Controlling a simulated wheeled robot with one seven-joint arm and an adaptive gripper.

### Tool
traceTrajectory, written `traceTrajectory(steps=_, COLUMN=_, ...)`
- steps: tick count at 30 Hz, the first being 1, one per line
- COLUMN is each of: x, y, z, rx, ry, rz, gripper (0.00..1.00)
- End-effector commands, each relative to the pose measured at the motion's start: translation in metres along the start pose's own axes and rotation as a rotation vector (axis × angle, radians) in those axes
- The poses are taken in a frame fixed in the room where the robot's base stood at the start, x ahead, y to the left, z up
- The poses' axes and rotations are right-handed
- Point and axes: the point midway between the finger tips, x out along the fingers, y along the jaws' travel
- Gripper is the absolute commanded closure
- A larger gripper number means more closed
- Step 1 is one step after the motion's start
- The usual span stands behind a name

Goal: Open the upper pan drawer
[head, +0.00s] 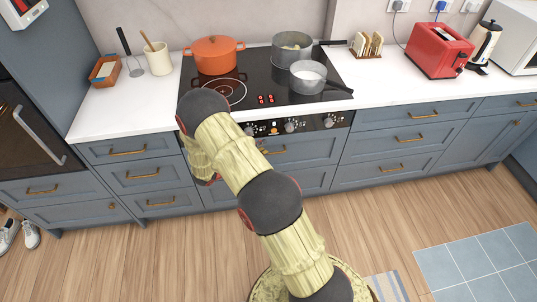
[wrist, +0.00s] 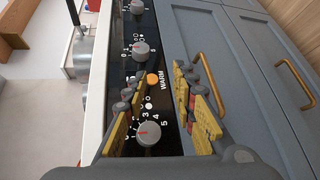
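The upper pan drawer (head: 310,154) is the blue-grey front just below the hob's control panel; it looks closed. Its brass bar handle (head: 273,151) shows partly beside my arm in the head view. In the wrist view, which is turned sideways, this handle (wrist: 212,85) lies just right of my right finger. My gripper (wrist: 160,108) is open and empty, its yellow fingers apart in front of the control panel knobs. The handle is not between the fingers. In the head view my arm hides the gripper.
The control panel (head: 330,121) with its knobs juts close to my fingers. The lower pan drawer (head: 316,181) is below, with its handle (wrist: 296,84) at the right of the wrist view. Pots stand on the hob (head: 260,75).

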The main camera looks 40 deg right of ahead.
Motion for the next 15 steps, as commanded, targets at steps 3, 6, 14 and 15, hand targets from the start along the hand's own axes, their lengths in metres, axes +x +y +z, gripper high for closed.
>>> traceTrajectory(steps=3, x=0.015, y=-0.049, z=-0.016, rx=-0.028, ry=0.071, rz=0.057, gripper=0.73)
traceTrajectory(steps=6, x=0.021, y=-0.079, z=-0.025, rx=-0.036, ry=0.125, rz=0.086, gripper=0.73)
traceTrajectory(steps=14, x=0.03, y=-0.112, z=-0.034, rx=-0.04, ry=0.19, rz=0.112, gripper=0.73)
traceTrajectory(steps=15, x=0.033, y=-0.113, z=-0.035, rx=-0.039, ry=0.192, rz=0.113, gripper=0.73)
